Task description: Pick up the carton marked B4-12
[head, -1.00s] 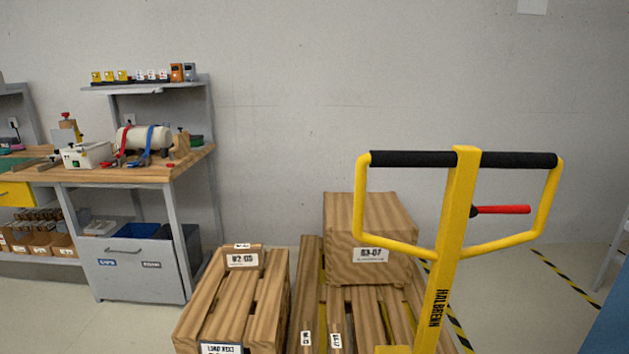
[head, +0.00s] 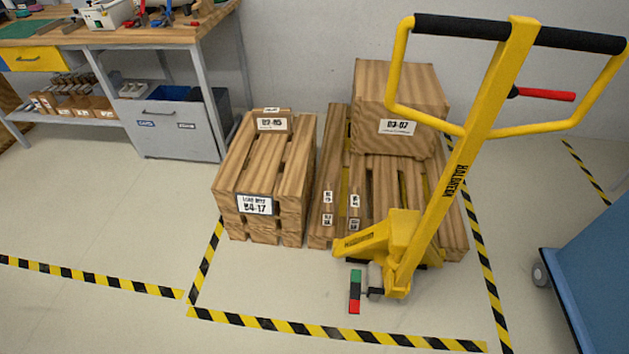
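I can make out no label reading B4-12. A large wood-grained box (head: 400,95) on the pallet has a label that looks like B3-07. A slatted wooden crate (head: 285,200) to its left has a front label that looks like B4-17. A small wooden block (head: 271,121) on that crate has a label that looks like B2-05. Small labels on the pallet slats (head: 372,175) are too small to read. My gripper is not in view.
A yellow pallet jack (head: 405,225) stands in front of the pallet, its handle partly over the large box. Yellow-black floor tape (head: 335,330) outlines this area. A blue cart (head: 590,280) is at right, a workbench (head: 150,38) at upper left. The left floor is clear.

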